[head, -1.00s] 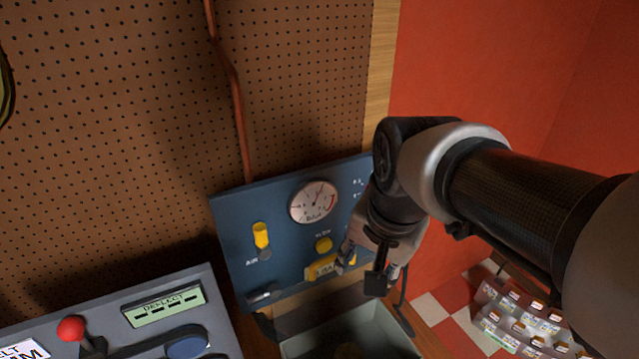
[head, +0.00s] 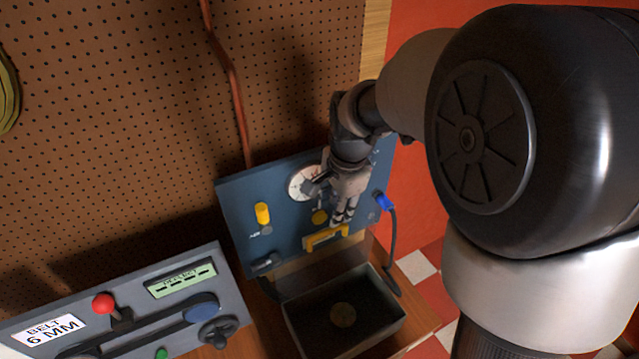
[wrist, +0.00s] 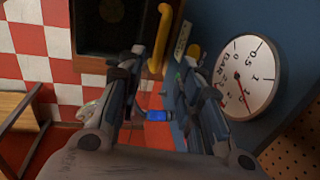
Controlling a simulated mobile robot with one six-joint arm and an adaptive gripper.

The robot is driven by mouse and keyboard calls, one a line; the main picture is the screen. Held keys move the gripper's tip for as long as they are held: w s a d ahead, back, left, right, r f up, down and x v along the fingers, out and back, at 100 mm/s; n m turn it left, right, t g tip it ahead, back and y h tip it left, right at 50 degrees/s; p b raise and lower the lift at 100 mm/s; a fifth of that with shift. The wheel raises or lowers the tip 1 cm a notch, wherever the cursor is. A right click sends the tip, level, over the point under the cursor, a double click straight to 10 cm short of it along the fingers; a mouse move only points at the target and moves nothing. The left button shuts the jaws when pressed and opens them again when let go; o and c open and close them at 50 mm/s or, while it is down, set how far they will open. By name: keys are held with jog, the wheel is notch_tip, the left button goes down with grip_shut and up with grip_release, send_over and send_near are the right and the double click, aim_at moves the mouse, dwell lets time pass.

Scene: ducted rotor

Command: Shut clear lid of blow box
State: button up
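The blow box (head: 292,318) is a dark open-topped tray below the blue panel, with a round tan disc (head: 343,314) inside. A faint clear lid (head: 318,270) appears raised at its back, against the panel; its edges are hard to make out. A yellow handle (head: 326,237) sits at its top and also shows in the wrist view (wrist: 160,38). My gripper (head: 343,219) points down just above the handle, in front of the panel. In the wrist view my gripper (wrist: 163,68) is open and empty, with the handle beyond its fingertips. I cannot tell whether they touch it.
The blue panel (head: 240,200) carries a gauge (wrist: 245,78), yellow knobs and a blue connector (head: 383,201) with a dark hose hanging right of the box. A grey belt unit (head: 235,300) stands left. The space above the box is clear.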

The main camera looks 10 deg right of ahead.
aim_at(330, 230)
jog(key=f, duration=0.3)
jog(key=w+f, duration=0.1)
jog(key=f, duration=0.4)
jog(key=shift+w+a+f, duration=0.25)
jog(key=shift+f, duration=0.15)
jog(key=shift+c, duration=0.4)
grip_shut()
